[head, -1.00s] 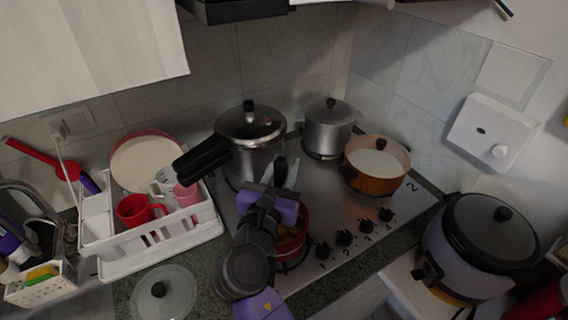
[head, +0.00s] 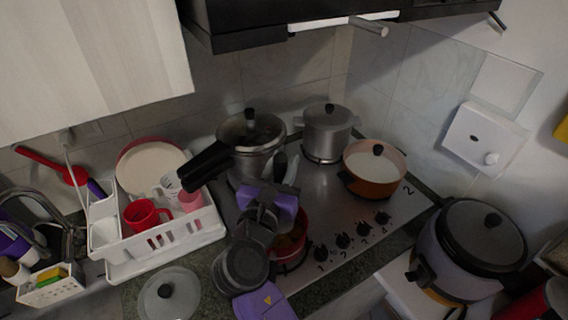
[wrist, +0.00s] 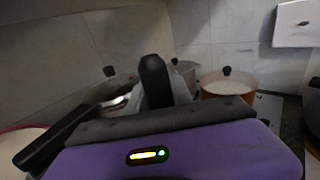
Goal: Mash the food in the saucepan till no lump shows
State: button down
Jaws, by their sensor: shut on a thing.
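A red saucepan (head: 302,226) stands on the front of the hob, with orange-brown food (head: 290,244) partly visible in it. My arm hides much of the pan, so I cannot tell how lumpy the food is. My gripper (head: 281,185) is above the pan, shut on an upright tool with a black handle, which I take to be the masher (head: 280,164). The black handle top also shows in the wrist view (wrist: 154,80), rising beyond the purple gripper housing. The tool's lower end is hidden, so I cannot tell whether it touches the food.
A pressure cooker (head: 251,135), a lidded grey pot (head: 326,133) and an orange pan (head: 374,183) stand close behind and right. A dish rack (head: 160,248) and glass lid (head: 168,298) are left. A large cooker (head: 480,235) stands right. A hood (head: 270,22) hangs above.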

jog(key=s+a, duration=0.2)
jog(key=shift+a, duration=0.4)
jog(key=shift+f, duration=0.1)
jog(key=shift+f+b, duration=1.3)
jog(key=shift+f, duration=1)
jog(key=shift+r+p, duration=1.3)
jog(key=shift+r, duration=0.05)
notch_tip(320, 180, up, 2)
jog(key=shift+r, duration=0.1)
